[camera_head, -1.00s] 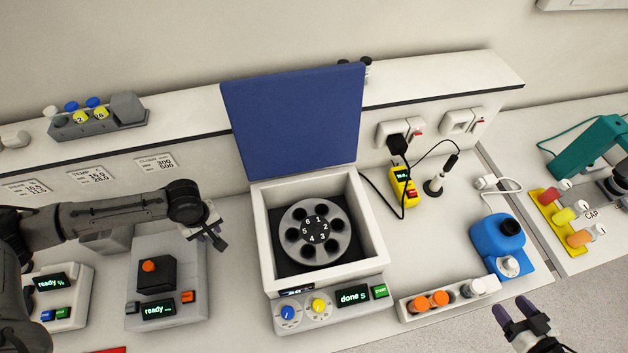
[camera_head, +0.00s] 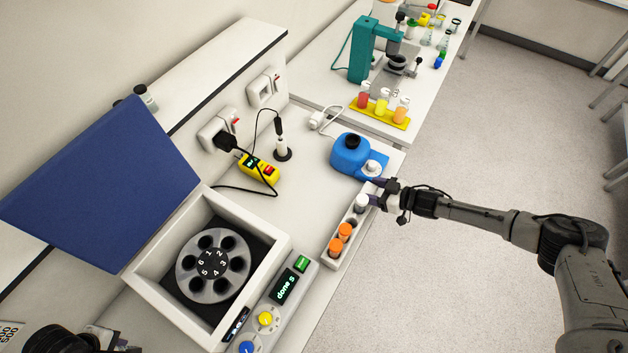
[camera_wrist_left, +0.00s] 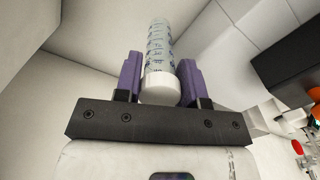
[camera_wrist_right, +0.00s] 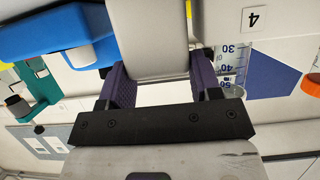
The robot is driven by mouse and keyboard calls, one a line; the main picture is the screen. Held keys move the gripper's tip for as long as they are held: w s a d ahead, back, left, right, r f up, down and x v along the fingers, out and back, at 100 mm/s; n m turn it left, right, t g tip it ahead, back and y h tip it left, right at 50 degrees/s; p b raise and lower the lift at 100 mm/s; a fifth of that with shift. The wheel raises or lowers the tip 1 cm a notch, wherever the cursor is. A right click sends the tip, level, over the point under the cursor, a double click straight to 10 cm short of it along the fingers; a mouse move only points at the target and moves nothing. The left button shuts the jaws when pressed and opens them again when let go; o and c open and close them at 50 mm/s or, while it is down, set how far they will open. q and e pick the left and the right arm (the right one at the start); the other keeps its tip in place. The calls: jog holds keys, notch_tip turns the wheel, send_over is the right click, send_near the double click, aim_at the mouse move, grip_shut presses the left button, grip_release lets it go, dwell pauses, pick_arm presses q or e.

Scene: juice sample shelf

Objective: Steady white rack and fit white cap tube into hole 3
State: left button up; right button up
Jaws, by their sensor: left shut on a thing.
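The white cap tube (camera_wrist_left: 158,60) is clamped in my left gripper (camera_wrist_left: 160,80), its white cap towards the wrist and its marked clear body pointing away. In the head view this gripper (camera_head: 112,338) is at the bottom left edge, partly cut off. The white rack (camera_head: 335,262) lies along the bench's front edge, with two orange-capped tubes (camera_head: 340,239), an empty hole and a white-capped tube (camera_head: 361,203). My right gripper (camera_head: 377,190) is at the rack's far end. In the right wrist view its fingers stand either side of a pale block (camera_wrist_right: 150,40); whether they press on it is unclear.
A blue device (camera_head: 350,158) stands close behind the right gripper. The open centrifuge (camera_head: 262,268) with its numbered rotor (camera_head: 213,266) and raised blue lid (camera_head: 100,185) is left of the rack. A yellow meter (camera_head: 258,167) and its cable lie behind.

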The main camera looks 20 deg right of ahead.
jog(key=c, duration=0.6)
jog(key=o, duration=1.2)
